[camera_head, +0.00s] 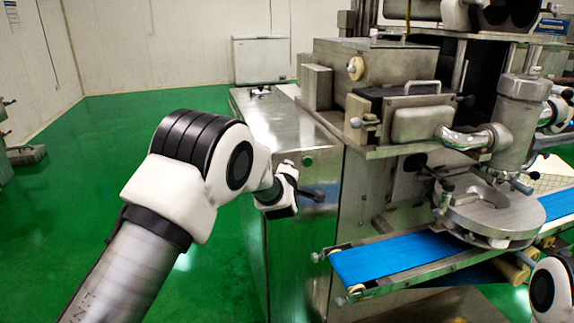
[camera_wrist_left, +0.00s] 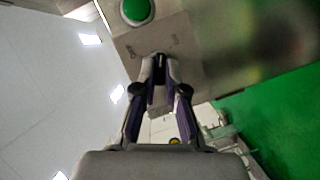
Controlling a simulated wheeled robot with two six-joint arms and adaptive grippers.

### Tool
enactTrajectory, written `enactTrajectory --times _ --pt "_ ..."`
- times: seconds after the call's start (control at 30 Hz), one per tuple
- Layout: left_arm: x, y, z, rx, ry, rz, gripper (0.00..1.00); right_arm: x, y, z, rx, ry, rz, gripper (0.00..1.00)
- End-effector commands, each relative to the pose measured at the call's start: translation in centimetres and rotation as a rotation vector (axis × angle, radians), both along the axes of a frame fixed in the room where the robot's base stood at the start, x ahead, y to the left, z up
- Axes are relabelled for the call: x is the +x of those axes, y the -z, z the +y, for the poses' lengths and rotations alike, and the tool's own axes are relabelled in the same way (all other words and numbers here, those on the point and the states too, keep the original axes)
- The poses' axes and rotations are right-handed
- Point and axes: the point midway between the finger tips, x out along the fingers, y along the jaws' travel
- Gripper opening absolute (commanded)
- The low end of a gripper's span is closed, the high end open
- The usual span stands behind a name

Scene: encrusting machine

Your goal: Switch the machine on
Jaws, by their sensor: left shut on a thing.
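The encrusting machine (camera_head: 300,225) is a large steel cabinet in the middle of the head view. A round green button (camera_head: 307,161) is on its side panel; it also shows at the top of the wrist view (camera_wrist_left: 137,11). My left gripper (camera_head: 315,195) is at this panel, just below the button and apart from it. In the wrist view its fingers (camera_wrist_left: 159,66) meet at the panel, shut on a small dark switch (camera_wrist_left: 159,60) that they mostly hide. The switch's exact position cannot be told. My right gripper is out of view.
A blue conveyor belt (camera_head: 385,260) sticks out to the right of my left gripper, under a round steel turntable (camera_head: 490,212). A white chest freezer (camera_head: 261,60) stands at the back wall. The green floor (camera_head: 100,170) at left is mostly clear.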

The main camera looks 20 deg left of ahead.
Motion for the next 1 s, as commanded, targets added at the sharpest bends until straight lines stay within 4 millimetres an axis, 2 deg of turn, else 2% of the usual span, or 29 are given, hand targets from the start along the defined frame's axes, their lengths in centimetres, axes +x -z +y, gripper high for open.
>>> enactTrajectory --times 0.07,0.5,0.7,1.0 --pt "0.1 -0.9 0.0 0.056 -0.002 0.036 0.00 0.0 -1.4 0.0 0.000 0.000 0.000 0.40" --pt "0.2 -1.1 -0.1 0.329 -0.003 0.218 0.00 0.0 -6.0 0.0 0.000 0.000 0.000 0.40" --pt "0.2 -0.9 -0.1 0.387 -0.003 0.256 0.00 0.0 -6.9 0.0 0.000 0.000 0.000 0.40" --pt "0.3 -0.8 -0.1 0.412 -0.004 0.268 0.00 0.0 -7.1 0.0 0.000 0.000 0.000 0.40"
